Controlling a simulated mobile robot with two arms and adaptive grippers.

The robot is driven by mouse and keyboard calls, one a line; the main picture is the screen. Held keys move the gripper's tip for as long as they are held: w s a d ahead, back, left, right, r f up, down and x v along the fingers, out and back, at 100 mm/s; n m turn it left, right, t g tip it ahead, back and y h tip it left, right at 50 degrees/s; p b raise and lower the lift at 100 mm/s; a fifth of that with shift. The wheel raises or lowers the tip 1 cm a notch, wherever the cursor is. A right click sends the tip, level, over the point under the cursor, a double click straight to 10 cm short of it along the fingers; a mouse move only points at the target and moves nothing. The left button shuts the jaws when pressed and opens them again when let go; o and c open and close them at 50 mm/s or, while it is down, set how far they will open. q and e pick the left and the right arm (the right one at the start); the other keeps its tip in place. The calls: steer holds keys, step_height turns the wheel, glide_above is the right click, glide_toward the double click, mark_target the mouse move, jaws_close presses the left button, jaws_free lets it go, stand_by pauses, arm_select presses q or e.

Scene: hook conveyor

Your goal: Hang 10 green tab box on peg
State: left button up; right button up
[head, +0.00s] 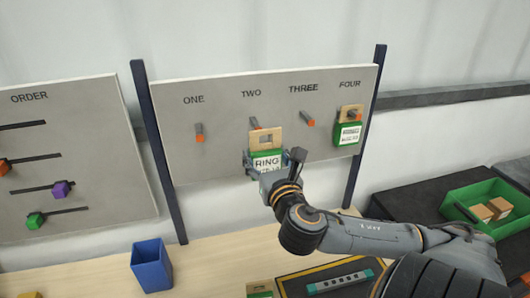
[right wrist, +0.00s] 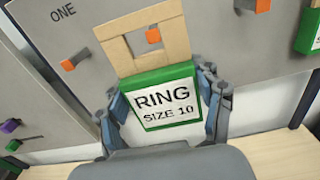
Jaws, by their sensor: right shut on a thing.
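The green tab box (head: 266,162) reads "RING SIZE 10" in the right wrist view (right wrist: 166,105). My right gripper (right wrist: 163,103) is shut on its sides and holds it upright at the board, below the label TWO. Its brown tab (right wrist: 116,52) has a square hole. The orange tip of peg two (right wrist: 153,36) shows inside that hole; I cannot tell how far it goes through. In the head view my right gripper (head: 272,165) partly covers the box. My left gripper is not in view.
The peg board (head: 220,155) has bare pegs at ONE (head: 199,132) and THREE (head: 308,121). Another green tab box (head: 348,134) hangs at FOUR. A blue bin (head: 151,266) and a tab box (head: 260,289) are on the table. A green crate (head: 468,194) with brown-tabbed boxes stands right.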

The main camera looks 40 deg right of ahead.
steer(key=shift+w+d+f+b, duration=0.2)
steer(key=shift+w+b, duration=0.15)
steer(key=shift+b, duration=0.15)
steer(key=f+b+x, duration=0.1)
steer(key=x, duration=0.8)
stand_by(0.5)
steer(key=shift+w+f, duration=0.1)
stand_by(0.4)
steer(key=o, duration=1.2)
steer(key=shift+o, duration=0.2)
